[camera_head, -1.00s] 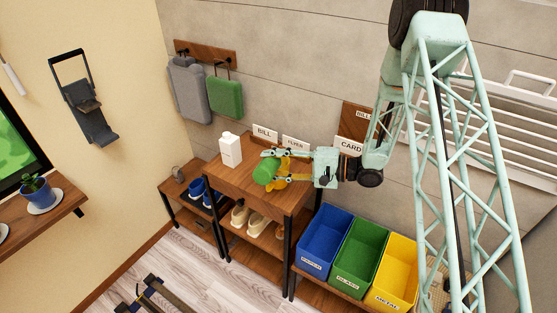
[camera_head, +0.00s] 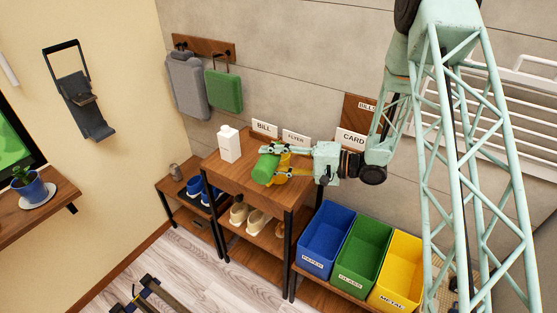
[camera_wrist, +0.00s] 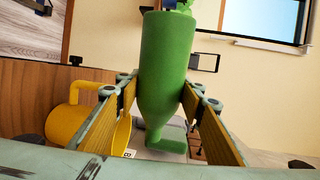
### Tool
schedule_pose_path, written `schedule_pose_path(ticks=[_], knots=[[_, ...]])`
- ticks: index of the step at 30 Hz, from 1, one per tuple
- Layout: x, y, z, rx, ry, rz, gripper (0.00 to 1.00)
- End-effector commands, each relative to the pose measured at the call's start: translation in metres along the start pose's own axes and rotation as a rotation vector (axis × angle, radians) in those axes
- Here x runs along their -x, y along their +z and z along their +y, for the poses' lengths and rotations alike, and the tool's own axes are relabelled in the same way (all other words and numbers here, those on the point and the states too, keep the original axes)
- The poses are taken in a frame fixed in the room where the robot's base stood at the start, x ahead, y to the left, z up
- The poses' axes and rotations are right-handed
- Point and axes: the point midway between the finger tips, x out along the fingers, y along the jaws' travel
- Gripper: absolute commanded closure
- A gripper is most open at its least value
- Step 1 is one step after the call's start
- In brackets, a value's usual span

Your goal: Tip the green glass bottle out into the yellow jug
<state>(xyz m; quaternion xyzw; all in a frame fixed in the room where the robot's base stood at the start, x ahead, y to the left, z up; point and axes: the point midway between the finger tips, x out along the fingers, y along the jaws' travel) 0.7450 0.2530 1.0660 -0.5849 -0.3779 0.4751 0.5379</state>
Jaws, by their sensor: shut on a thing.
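The green glass bottle (camera_head: 265,167) is held by my gripper (camera_head: 287,162) above the wooden cabinet top. It is tilted, with its base toward the left in the head view. In the wrist view, my gripper (camera_wrist: 163,92) is shut on the bottle (camera_wrist: 167,55), a finger on each side, and the neck points toward the lower edge of the picture. The yellow jug (camera_head: 293,177) is just below and behind my gripper, partly hidden by it. In the wrist view the jug (camera_wrist: 68,128) is left of the fingers, partly covered. I cannot see anything flowing from the bottle.
Blue (camera_head: 327,238), green (camera_head: 360,252) and yellow (camera_head: 399,270) bins stand to the right. Shoes sit on lower shelves. Small signs line the wall behind.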

Motion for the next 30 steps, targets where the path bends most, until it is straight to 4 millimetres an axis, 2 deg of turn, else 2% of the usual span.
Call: schedule_pose_path(ticks=[8,30], knots=[[-0.0009,0.0006,0.0052,0.085,-0.001,0.014,0.8],[-0.0007,0.0012,0.003,0.091,-0.001,0.014,0.8]])
